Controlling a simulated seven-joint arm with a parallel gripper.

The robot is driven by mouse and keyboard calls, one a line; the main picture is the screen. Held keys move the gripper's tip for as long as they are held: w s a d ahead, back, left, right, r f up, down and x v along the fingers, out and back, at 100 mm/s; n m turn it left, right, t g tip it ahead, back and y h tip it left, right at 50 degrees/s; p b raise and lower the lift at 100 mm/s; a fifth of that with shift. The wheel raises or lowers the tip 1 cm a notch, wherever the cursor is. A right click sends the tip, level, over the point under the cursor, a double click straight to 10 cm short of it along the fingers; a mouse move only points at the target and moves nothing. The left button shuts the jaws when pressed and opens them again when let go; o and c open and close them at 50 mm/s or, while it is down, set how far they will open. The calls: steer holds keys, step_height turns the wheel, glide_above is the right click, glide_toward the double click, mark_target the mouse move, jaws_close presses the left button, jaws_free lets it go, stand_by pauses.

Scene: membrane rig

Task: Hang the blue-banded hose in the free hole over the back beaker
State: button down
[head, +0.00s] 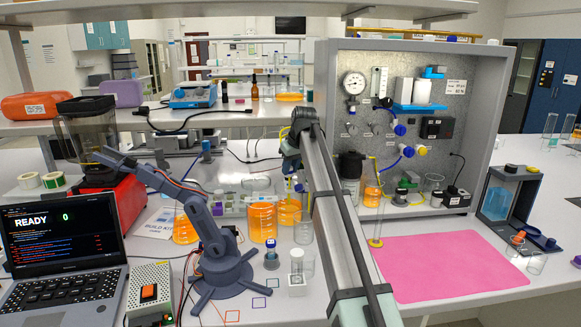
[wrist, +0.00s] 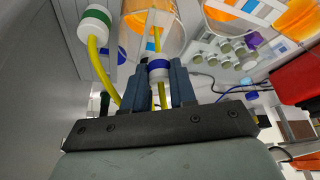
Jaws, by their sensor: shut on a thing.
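My gripper (wrist: 158,82) is shut on the blue-banded hose (wrist: 158,66), whose white collar with a dark blue band sits between the fingers in the wrist view. Its yellow tube shows above and below the collar. A clear beaker with orange liquid (wrist: 136,22) lies just beyond the collar in that view; the upper tube overlaps it. In the head view my gripper (head: 293,160) is over the beaker area, partly hidden by my arm. An orange-filled beaker (head: 288,212) stands below it, another (head: 262,222) stands to its left. The free hole cannot be made out.
A green-banded white fitting (wrist: 95,20) with a yellow tube is near the held hose. The grey instrument panel (head: 465,110) rises to the right. A small grey arm (head: 215,245) and clear vessels (head: 303,230) crowd the left.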

mark_target(291, 175)
steer(key=shift+f, duration=2.35)
stand_by(2.1)
steer(key=c, duration=0.7)
jaws_free()
steer(key=shift+r, duration=0.1)
steer(key=shift+r, duration=2.9)
steer(key=shift+a, duration=0.1)
